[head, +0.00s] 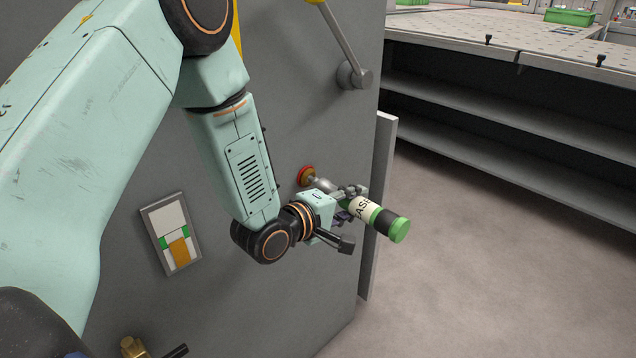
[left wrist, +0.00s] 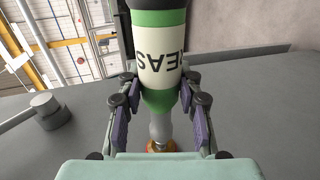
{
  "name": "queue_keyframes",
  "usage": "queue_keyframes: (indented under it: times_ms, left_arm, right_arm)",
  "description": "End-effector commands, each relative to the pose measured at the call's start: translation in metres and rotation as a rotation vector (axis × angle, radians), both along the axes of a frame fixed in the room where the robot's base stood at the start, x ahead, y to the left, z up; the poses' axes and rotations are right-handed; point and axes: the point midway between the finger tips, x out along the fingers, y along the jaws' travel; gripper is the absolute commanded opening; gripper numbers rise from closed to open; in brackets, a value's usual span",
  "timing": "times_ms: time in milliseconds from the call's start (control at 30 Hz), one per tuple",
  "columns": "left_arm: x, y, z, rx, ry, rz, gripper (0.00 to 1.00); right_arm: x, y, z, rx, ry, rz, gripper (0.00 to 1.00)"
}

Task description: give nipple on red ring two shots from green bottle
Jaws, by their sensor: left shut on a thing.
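The green bottle (head: 362,209) has a cream label with dark letters, a black band and a green end cap. My left gripper (head: 347,216) is shut around it. In the left wrist view the bottle (left wrist: 158,50) stands between the two fingers (left wrist: 157,108). The red ring (head: 306,176) is on the grey machine panel. The bottle's grey, tapered end points at the ring and appears to reach it. The ring shows partly in the left wrist view (left wrist: 160,146), behind that end. The nipple itself is hidden, and contact cannot be told. My right gripper is not in view.
A lever with a grey hub (head: 355,76) sits on the panel above. A framed plate (head: 171,234) is on the panel at lower left, with a brass fitting (head: 133,347) below. A workbench with shelves (head: 510,125) stands at right; the floor (head: 470,250) before it is clear.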

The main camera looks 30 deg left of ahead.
Motion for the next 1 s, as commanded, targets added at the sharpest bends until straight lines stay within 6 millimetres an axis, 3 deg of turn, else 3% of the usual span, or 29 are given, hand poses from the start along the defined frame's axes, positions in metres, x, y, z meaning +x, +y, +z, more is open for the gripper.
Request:
queue_keyframes:
  times_ms: [167,467,1000]
  left_arm:
    - [0.000,-0.003,0.001,0.000,-0.002,-0.002,0.00]
    - [-0.009,-0.027,0.001,0.002,-0.003,-0.005,0.00]
    - [-0.025,-0.070,0.002,0.002,-0.001,-0.004,0.00]
  right_arm:
    - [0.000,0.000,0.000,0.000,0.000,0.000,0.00]
    - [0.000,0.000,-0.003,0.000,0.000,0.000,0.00]
    - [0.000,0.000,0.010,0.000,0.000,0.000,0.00]
